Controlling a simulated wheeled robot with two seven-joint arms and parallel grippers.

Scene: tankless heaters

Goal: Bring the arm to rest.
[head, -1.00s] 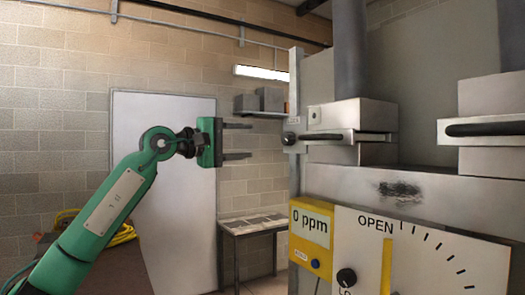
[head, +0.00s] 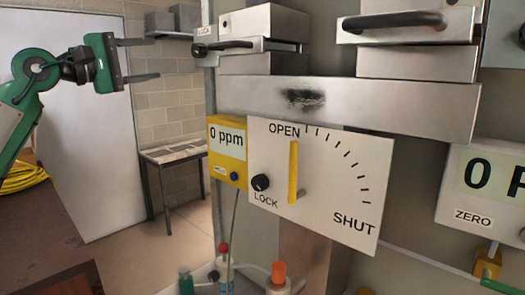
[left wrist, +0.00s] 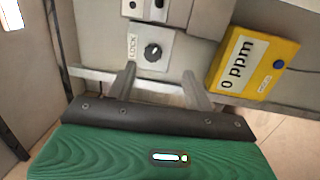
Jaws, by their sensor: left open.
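My left gripper (head: 155,58) is at the upper left of the head view, its arm coming in from the left edge. Its two grey fingers are apart and point right, with nothing between them. They are clear of the metal housings. In the left wrist view the open fingers (left wrist: 158,72) point toward a plate with a black knob (left wrist: 153,52) marked LOCK; I cannot tell how far off it is. A yellow 0 ppm meter (left wrist: 250,65) is to their right. My right gripper is not in view.
A dial panel (head: 345,190) has a yellow lever (head: 293,172) upright at OPEN. The yellow meter (head: 227,150) hangs beside it. Metal housings with black handles (head: 395,20) stand above. Bottles (head: 224,270) sit below.

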